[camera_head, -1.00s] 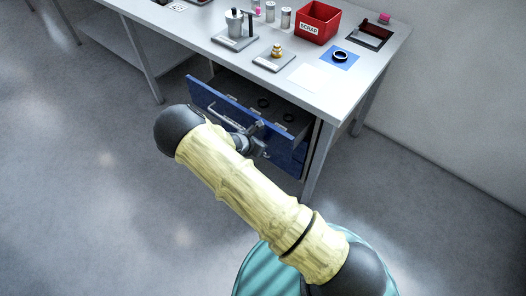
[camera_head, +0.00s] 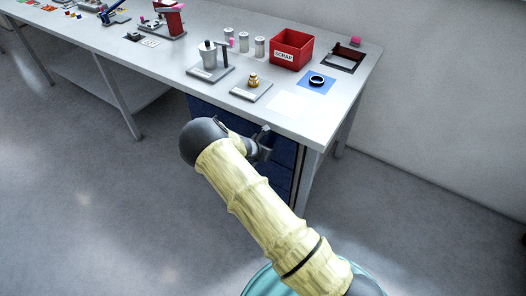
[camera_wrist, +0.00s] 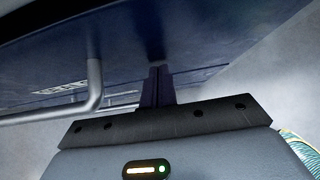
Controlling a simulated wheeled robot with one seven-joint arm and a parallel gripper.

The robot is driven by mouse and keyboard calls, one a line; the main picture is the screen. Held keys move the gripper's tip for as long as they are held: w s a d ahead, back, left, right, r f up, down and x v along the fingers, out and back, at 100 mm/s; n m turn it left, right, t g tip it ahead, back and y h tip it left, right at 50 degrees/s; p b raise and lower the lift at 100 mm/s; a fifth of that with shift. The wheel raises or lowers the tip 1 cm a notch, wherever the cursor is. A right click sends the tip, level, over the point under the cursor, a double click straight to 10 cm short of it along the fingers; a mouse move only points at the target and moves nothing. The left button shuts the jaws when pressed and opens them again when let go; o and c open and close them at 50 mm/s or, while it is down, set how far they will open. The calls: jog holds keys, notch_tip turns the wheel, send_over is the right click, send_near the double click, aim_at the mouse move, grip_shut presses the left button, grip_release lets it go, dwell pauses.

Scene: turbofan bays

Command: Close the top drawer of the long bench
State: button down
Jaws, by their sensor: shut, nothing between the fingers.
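The long bench (camera_head: 180,62) has a blue drawer unit (camera_head: 284,152) under its right end. No open drawer interior shows in the head view, and the drawer fronts look about flush under the bench top, partly hidden by my arm. In the wrist view a blue drawer front (camera_wrist: 215,45) fills the upper part, with a grey bar handle (camera_wrist: 95,85) on the left. My gripper (camera_head: 264,134) is at the drawer fronts. Its shut, empty fingers (camera_wrist: 157,85) point at the blue front, right of the handle; whether they touch it I cannot tell.
On the bench top stand a red scrap box (camera_head: 292,50), several grey canisters (camera_head: 244,42), a moka-like pot on a plate (camera_head: 208,58), a brass piece (camera_head: 253,80) and a black ring on a blue mat (camera_head: 316,80). Floor to the left is clear; a wall stands right.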

jog(key=shift+w+d+r, duration=0.3)
jog(key=shift+d, duration=0.1)
jog(key=s+a+r, duration=0.6)
jog(key=s+a, duration=0.1)
jog(key=s, duration=0.2)
jog(key=shift+s+a+r, duration=0.2)
jog(key=shift+a, duration=0.1)
jog(key=shift+d, duration=0.1)
